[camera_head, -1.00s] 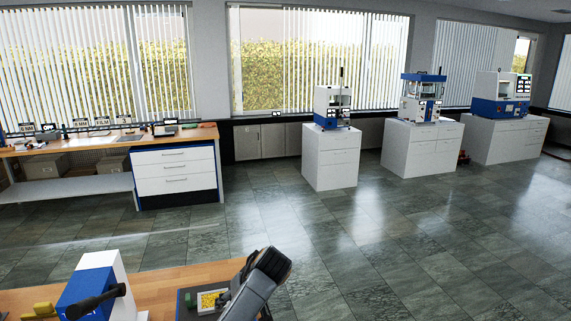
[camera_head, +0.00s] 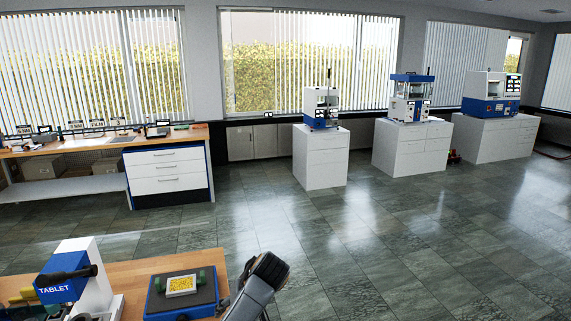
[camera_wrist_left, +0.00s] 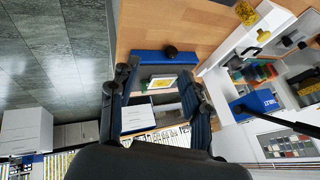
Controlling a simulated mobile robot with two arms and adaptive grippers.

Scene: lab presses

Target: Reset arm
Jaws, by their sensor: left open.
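My left arm shows in the head view as a grey and black link at the bottom centre, just right of the near bench; its fingers cannot be made out there. In the left wrist view my left gripper (camera_wrist_left: 159,70) has its two dark fingers spread apart with nothing held. Beyond the fingers lies a small white tray with yellow contents (camera_wrist_left: 162,84), apart from them. In the head view that tray (camera_head: 181,286) sits on a dark pad with blue sides (camera_head: 205,301) on the near bench. My right gripper is in neither view.
The wooden near bench (camera_head: 135,272) carries a blue and white tablet press (camera_head: 96,290) with a black handle. A long workbench (camera_head: 105,146) stands at the back left. Several machines stand on white cabinets (camera_head: 320,160) at the back right. The tiled floor (camera_head: 350,235) between is clear.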

